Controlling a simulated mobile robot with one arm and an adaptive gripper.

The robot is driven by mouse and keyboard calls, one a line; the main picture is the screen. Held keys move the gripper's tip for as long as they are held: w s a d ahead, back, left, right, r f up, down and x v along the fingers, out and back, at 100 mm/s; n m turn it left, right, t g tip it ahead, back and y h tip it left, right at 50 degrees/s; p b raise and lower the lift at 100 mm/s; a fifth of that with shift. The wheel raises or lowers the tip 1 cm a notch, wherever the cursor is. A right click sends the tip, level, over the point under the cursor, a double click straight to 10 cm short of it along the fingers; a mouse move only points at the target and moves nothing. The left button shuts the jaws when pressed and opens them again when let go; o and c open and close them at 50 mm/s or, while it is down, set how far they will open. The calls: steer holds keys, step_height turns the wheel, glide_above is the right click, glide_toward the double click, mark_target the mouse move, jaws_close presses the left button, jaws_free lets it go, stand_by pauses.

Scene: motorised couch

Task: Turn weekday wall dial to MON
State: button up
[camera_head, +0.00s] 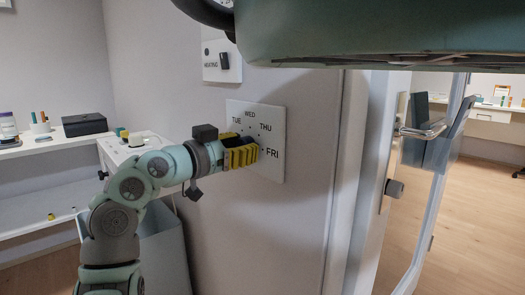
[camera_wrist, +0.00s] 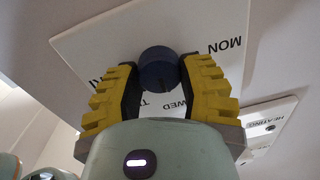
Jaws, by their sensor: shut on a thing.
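In the wrist view the plate (camera_wrist: 100,48) appears turned, with MON and WED readable and other labels partly covered. Its round dark blue knob (camera_wrist: 158,66) sits at the plate's middle. My gripper (camera_head: 252,154), with yellow ribbed fingers and dark pads, reaches the plate from the left. In the wrist view my gripper (camera_wrist: 159,72) is shut on the knob, one finger on each side. I cannot tell which day the knob points to.
A HEATING plate (camera_head: 213,70) with a dark switch is above the dial. A large green padded body (camera_head: 390,28) overhangs the top right. A door with a metal handle (camera_head: 420,131) stands at right. Shelves (camera_head: 48,140) with small items and a grey bin (camera_head: 165,250) are left.

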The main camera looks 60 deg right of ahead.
steer(key=shift+r, duration=0.15)
steer(key=n+p, duration=0.1)
steer(key=n, duration=0.1)
steer(key=n+p, duration=0.1)
steer(key=p, duration=0.1)
steer(key=shift+r+n, duration=0.2)
steer(key=shift+n, duration=0.2)
steer(key=n+p, duration=0.6)
steer(key=shift+w, duration=0.1)
steer(key=n+p, duration=0.4)
steer(key=shift+g, duration=0.3)
steer(key=shift+f+n+y+p, duration=0.15)
steer(key=shift+n+p, duration=0.55)
steer(key=shift+n, duration=0.15)
steer(key=shift+f+n+y+p, duration=0.1)
steer(key=shift+n+y+p, duration=0.05)
steer(key=shift+n+p, duration=0.6)
steer(key=shift+f+n, duration=0.1)
steer(key=shift+n, duration=0.2)
steer(key=o, duration=1.2)
steer(key=shift+w, duration=0.1)
